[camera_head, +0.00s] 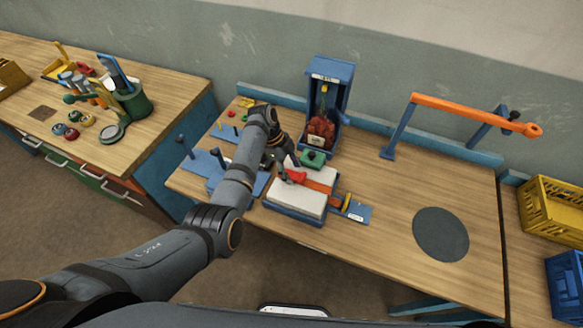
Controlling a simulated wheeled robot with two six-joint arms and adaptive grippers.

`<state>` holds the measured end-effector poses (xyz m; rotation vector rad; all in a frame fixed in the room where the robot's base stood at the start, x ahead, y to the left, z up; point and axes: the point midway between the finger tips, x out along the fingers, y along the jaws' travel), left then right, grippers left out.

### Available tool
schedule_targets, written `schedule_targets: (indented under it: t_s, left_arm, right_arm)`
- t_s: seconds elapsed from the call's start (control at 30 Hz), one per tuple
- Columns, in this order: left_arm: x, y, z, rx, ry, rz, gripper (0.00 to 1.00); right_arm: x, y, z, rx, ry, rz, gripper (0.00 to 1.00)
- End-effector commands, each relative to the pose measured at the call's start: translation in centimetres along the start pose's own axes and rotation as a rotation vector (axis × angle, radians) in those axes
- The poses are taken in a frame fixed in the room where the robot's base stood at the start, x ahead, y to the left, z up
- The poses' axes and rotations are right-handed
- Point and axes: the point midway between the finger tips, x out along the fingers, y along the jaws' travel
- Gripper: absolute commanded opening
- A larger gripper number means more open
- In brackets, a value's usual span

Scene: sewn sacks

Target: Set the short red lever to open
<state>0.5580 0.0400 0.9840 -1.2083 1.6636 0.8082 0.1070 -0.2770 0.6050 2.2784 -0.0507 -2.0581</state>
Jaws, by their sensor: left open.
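A short red lever (296,176) shows at the back left of a white sack (300,199), which lies on a blue tray (290,211) on the middle bench. Its exact setting is too small to tell. My left gripper (279,168) is open, pointing down, close to the left of the red lever. I cannot tell whether the fingers touch it. My left arm covers part of the blue fixture to the left. My right gripper is not in view.
A green block (312,158) sits just behind the lever. A blue stand (329,92) with a reddish jar rises behind it. An orange bar (465,112) on blue posts stands at the back right. The bench around the dark round mat (440,234) is clear.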

Motion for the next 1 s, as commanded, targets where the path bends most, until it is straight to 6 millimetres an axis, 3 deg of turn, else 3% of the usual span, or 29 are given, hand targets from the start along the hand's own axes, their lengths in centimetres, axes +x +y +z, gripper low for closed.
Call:
schedule_targets:
  t_s: [0.27,0.7,1.0]
  left_arm:
    - [0.25,0.00,0.01,0.000,0.000,0.000,0.57]
    - [0.20,0.00,0.02,0.000,0.000,0.000,0.00]
    - [0.20,0.00,0.10,-0.001,0.008,0.000,0.00]
  right_arm:
    - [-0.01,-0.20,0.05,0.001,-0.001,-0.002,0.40]
    - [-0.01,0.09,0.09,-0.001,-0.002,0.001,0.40]
    - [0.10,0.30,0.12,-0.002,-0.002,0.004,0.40]
